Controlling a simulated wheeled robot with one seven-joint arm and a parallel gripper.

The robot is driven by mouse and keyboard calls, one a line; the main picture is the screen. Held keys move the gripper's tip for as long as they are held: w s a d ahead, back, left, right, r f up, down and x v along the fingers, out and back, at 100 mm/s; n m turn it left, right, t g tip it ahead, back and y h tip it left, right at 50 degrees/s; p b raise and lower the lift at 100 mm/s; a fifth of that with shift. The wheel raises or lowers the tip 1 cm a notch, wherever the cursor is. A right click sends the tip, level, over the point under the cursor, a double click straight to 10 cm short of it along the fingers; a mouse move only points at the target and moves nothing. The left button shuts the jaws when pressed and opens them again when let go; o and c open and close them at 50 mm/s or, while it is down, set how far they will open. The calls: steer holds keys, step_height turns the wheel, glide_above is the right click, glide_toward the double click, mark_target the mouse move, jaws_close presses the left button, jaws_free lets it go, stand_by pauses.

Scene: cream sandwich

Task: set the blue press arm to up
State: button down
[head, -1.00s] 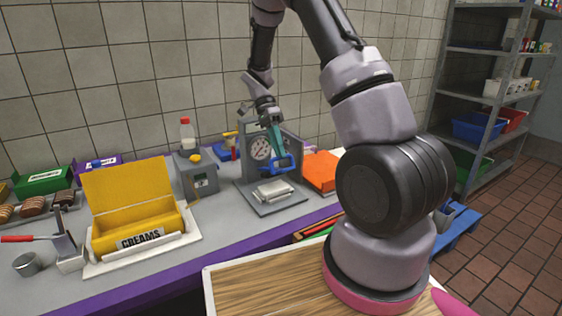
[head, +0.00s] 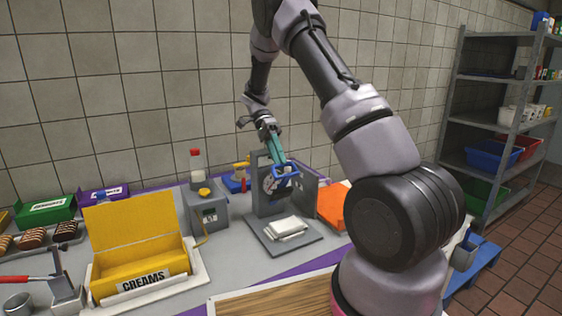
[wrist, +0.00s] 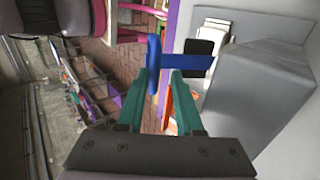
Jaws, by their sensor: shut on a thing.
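The blue press arm (head: 287,169) is part of the grey press on the counter. In the wrist view the blue press arm (wrist: 154,66) sits between the teal fingertips (wrist: 162,82), with a blue bar running right toward the grey press body.
A white block (head: 286,226) lies on the press base. Left stand a grey box with a yellow knob (head: 206,212) and an open yellow creams bin (head: 132,238). An orange item (head: 331,205) is right of the press. Tiled wall stands behind.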

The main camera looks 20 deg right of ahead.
steer(key=shift+w+a+f, duration=0.1)
steer(key=shift+f, duration=0.15)
steer(key=c, duration=0.8)
jaws_free()
steer(key=shift+c, duration=0.2)
